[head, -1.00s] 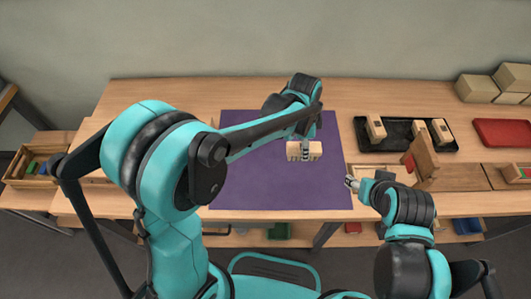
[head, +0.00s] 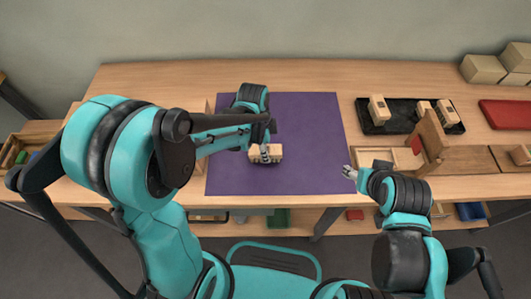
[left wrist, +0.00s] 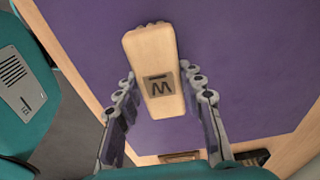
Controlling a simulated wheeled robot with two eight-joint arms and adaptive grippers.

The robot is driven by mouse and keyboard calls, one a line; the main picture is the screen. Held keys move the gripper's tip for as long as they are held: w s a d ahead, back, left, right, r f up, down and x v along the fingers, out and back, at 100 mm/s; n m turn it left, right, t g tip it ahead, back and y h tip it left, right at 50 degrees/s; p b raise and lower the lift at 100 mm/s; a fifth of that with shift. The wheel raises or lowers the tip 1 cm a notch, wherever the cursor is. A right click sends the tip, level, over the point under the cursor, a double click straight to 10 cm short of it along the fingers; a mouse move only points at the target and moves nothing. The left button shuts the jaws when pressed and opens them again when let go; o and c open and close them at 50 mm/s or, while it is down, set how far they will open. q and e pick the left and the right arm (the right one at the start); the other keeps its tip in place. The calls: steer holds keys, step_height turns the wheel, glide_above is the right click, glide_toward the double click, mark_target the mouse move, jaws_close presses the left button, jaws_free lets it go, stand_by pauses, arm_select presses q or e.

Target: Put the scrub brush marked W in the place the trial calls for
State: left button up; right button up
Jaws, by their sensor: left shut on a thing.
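The scrub brush marked W (head: 276,153) is a pale wooden block over the middle of the purple mat (head: 305,125). In the left wrist view the brush (left wrist: 150,50) shows a dark square with a W, and a few bristle tips show at its far end. My left gripper (head: 265,157) is shut on the brush, one finger on each side. I cannot tell whether the brush touches the mat. My right gripper (head: 348,172) is near the mat's right front edge, away from the brush; its finger gap is too small to judge.
A black tray (head: 398,128) at right holds three similar blocks. An upright wooden board (head: 430,135) and a shallow wooden tray (head: 375,156) stand before it. A red mat (head: 505,115) and cardboard boxes (head: 483,69) lie farther right. Much of the purple mat is clear.

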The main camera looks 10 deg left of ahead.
arm_select(q)
steer(key=shift+f, duration=0.55)
arm_select(e)
steer(key=shift+f, duration=0.3)
arm_select(q)
steer(key=shift+f, duration=0.15)
steer(key=o, duration=1.2)
arm_select(e)
steer(key=shift+f, duration=0.15)
